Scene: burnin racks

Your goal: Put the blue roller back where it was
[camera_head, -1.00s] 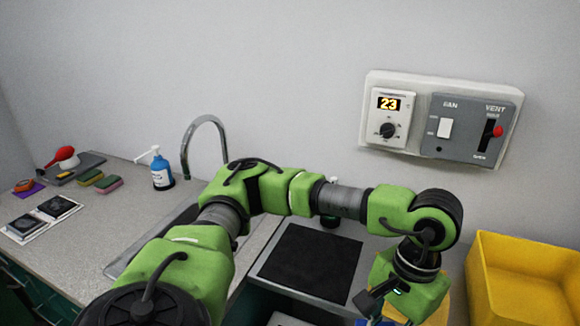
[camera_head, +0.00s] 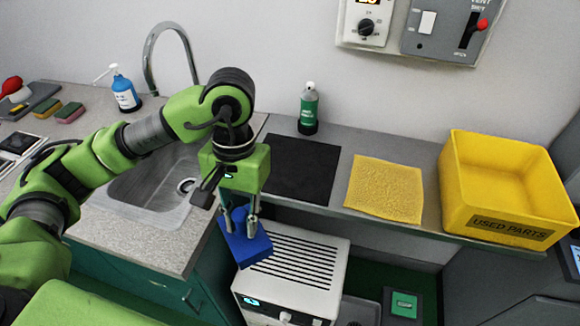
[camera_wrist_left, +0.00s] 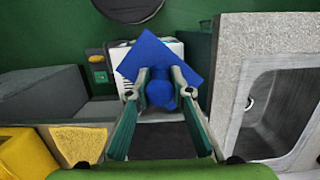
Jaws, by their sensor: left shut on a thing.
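My left gripper (camera_head: 240,222) is shut on a blue piece (camera_head: 250,250), which has a flat square plate and a rounded knob. The fingers grip the knob, and the plate hangs tilted below them in the head view. In the left wrist view, the plate (camera_wrist_left: 158,52) shows beyond the knob, between the fingertips (camera_wrist_left: 160,78). Its shape looks like a knobbed plate rather than a roller; no other blue roller shows. The piece hangs in front of the counter edge, near a white slotted box (camera_head: 290,262). My right gripper is not in view.
A sink (camera_head: 150,200) lies left of the gripper. A black mat (camera_head: 300,168), yellow textured mat (camera_head: 385,188) and green bottle (camera_head: 308,110) are on the counter. A yellow bin (camera_head: 510,190) stands at right. A red-topped item (camera_head: 12,86) and sponges lie far left.

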